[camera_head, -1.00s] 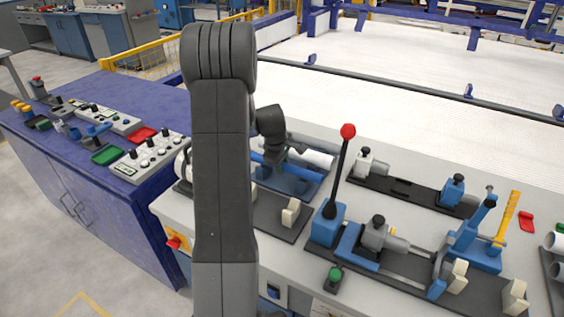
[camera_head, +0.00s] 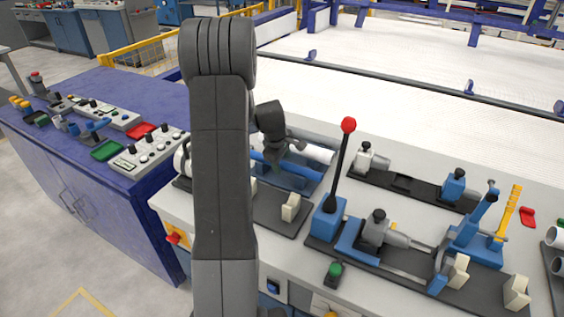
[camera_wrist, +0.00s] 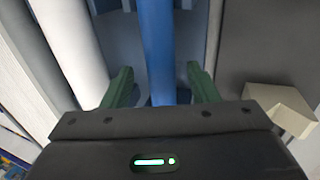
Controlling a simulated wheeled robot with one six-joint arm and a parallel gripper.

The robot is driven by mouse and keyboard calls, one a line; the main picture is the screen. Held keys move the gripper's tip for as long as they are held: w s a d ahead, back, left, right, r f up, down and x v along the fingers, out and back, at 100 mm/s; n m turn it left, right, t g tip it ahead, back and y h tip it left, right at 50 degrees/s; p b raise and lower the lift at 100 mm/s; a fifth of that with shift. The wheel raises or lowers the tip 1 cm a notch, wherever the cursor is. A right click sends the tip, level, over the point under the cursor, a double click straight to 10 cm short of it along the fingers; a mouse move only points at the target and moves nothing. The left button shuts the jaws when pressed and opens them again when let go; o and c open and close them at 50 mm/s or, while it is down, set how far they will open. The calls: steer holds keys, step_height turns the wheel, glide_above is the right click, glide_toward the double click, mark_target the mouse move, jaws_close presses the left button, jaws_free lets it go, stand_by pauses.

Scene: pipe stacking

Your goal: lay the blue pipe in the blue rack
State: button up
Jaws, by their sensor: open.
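The blue pipe (camera_head: 302,171) lies along the blue rack (camera_head: 292,184), left of the red-knobbed lever in the head view. In the wrist view the pipe (camera_wrist: 159,55) runs up the middle, over the darker blue rack (camera_wrist: 121,38). My gripper (camera_wrist: 161,88) is open. Its two green fingers stand on either side of the blue pipe, with a gap on each side. In the head view my gripper (camera_head: 274,164) is at the pipe. My arm hides the pipe's left part. I cannot tell how fully the pipe is seated.
A white pipe (camera_head: 316,152) lies parallel behind the blue one; it also shows left of my fingers (camera_wrist: 72,45). A cream block (camera_head: 291,207) stands in front of the rack. The red-knobbed lever (camera_head: 342,165) rises to the right. Clamps stand farther right.

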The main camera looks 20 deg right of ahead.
steer(key=v, duration=1.3)
steer(key=shift+b, duration=0.3)
steer(key=x, duration=1.3)
steer(key=shift+f+p, duration=0.15)
steer(key=shift+p, duration=0.2)
steer(key=shift+w+r+p, duration=0.15)
steer(key=shift+r+p, duration=0.15)
steer(key=shift+p, duration=0.1)
steer(key=shift+r+p, duration=0.5)
steer(key=shift+r, duration=0.3)
